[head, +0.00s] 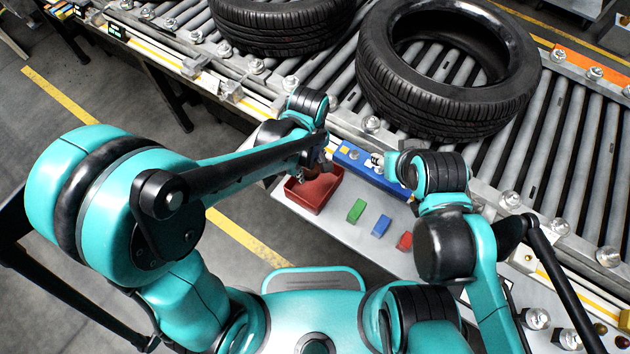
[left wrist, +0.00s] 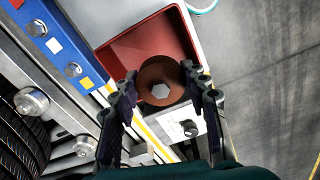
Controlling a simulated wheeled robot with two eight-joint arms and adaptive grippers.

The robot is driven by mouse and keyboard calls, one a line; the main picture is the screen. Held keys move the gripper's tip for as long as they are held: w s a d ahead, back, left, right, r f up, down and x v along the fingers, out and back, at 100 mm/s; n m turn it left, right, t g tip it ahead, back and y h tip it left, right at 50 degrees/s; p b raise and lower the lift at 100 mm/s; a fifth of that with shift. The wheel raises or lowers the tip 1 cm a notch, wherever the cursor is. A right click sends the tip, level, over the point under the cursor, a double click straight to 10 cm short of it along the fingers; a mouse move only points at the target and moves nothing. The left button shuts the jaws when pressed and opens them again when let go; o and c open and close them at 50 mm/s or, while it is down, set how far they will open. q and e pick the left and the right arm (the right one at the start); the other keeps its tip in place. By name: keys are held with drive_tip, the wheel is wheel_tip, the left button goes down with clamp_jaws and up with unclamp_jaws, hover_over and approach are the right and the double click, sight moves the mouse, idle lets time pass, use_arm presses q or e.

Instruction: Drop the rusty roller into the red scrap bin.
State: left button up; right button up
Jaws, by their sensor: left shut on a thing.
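The rusty roller (left wrist: 158,78) is a brown disc with a pale hexagonal centre in the left wrist view. My left gripper (left wrist: 160,84) is shut on it, one finger on each side. The red scrap bin (left wrist: 142,44) lies below and behind the roller in that view; the roller overlaps its near edge. In the head view the bin (head: 325,190) stands on the grey shelf, with my left gripper (head: 316,160) just above it and the roller mostly hidden there. My right arm is bent over the shelf's right part; its fingers cannot be made out clearly.
Green (head: 356,210), blue (head: 382,225) and red (head: 405,241) blocks lie on the shelf. Two tyres (head: 440,110) rest on the roller conveyor behind.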

use_arm(q)
drive_tip(key=shift+w+a+f+b, duration=0.1)
drive_tip(key=shift+f+b, duration=2.15)
drive_tip(key=shift+f, duration=0.75)
drive_tip(key=shift+r, duration=0.1)
drive_tip(key=o, duration=1.4)
wheel_tip(320, 180, up, 12)
drive_tip(key=s+a+m+t, duration=0.1)
drive_tip(key=a+m+t, duration=0.1)
drive_tip(key=a, duration=0.4)
drive_tip(key=s+a+r+m+t, duration=0.1)
drive_tip(key=s+a+m+t, duration=0.1)
drive_tip(key=a, duration=0.4)
drive_tip(key=s+a+m+t, duration=0.2)
drive_tip(key=a+m+t, duration=0.1)
drive_tip(key=a, duration=0.3)
drive_tip(key=shift+r+m, duration=0.3)
drive_tip(key=shift+m, duration=0.1)
